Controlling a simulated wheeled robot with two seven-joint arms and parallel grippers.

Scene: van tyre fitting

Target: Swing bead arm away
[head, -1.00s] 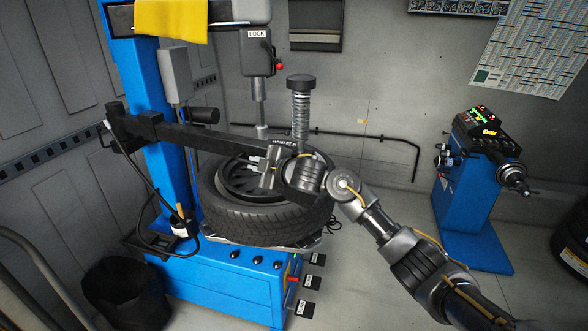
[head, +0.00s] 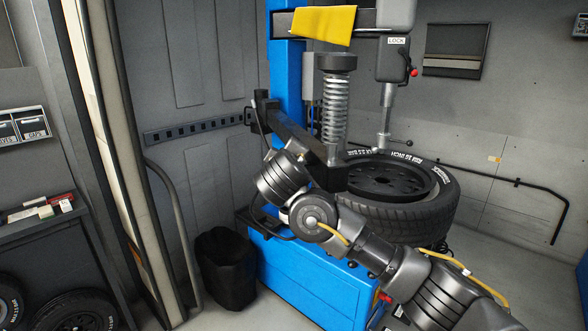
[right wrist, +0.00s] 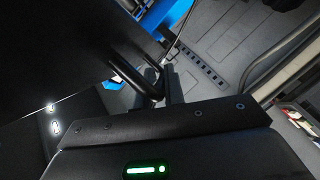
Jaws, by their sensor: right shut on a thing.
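The bead arm (head: 291,132) is a black bar reaching from the blue column (head: 285,70) of the tyre changer toward the front. A spring post (head: 334,100) with a dark cap stands upright at its free end. My right gripper (head: 299,149) is shut on the bead arm near that end; its fingers are mostly hidden by my wrist. The tyre (head: 400,213) lies flat on the machine, its wheel (head: 392,180) showing. The arm's end overlaps the tyre's left edge in the picture. In the right wrist view a dark bar fills the upper left. My left gripper is not in view.
A black bin (head: 227,268) stands on the floor left of the machine. The mount post (head: 387,108) rises over the wheel. A yellow cloth (head: 323,24) hangs above. A dark shelf (head: 35,245) with tyres is at far left. Floor is clear around the bin.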

